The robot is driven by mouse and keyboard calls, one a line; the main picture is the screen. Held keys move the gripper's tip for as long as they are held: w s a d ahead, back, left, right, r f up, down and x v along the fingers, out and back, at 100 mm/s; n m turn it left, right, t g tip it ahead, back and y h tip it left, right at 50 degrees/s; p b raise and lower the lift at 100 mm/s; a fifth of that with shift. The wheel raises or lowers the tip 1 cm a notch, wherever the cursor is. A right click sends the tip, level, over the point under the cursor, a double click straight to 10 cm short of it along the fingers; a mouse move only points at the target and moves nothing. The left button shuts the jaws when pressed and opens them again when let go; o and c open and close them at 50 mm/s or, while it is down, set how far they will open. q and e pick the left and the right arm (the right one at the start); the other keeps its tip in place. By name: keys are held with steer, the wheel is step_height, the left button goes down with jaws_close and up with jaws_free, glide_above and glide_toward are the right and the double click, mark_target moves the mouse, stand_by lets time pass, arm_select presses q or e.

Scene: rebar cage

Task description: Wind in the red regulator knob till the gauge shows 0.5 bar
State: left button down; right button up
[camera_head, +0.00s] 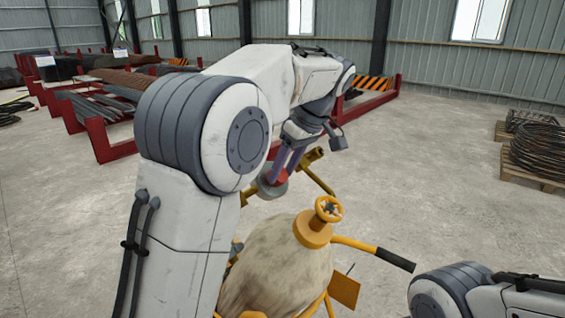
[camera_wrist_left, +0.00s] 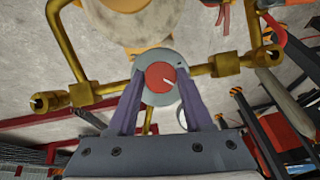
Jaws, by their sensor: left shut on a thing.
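The red regulator knob (camera_wrist_left: 158,75) faces the left wrist view, with a pale line on it and a grey round body (camera_wrist_left: 174,59) around it. The two purple fingers of my left gripper (camera_wrist_left: 161,88) close on it from both sides. In the head view, the left gripper (camera_head: 284,165) reaches down to the red knob (camera_head: 283,177), partly hidden by the fingers and arm. Brass pipes (camera_wrist_left: 199,69) run out on both sides of the regulator. No gauge reading is legible in either view. My right gripper is out of view.
Wire coils on a pallet (camera_head: 538,150) stand far right. Open concrete floor (camera_head: 430,150) lies between.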

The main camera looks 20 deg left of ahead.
arm_select(q)
steer(key=m+p, duration=0.1)
steer(key=p, duration=0.1)
steer(key=m+g+p, duration=0.1)
steer(key=p, duration=0.1)
steer(key=shift+w+d+r+y, duration=0.1)
steer(key=shift+w+r+y, duration=0.05)
steer(key=shift+r+y, duration=0.2)
steer(key=shift+f+m+g+p, duration=0.3)
steer(key=shift+m+p, duration=0.1)
steer(key=shift+m, duration=0.3)
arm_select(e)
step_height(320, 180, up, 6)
arm_select(q)
steer(key=shift+c, duration=1.6)
jaws_free()
steer(key=shift+f, duration=0.1)
steer(key=v, duration=1)
steer(key=shift+d, duration=0.3)
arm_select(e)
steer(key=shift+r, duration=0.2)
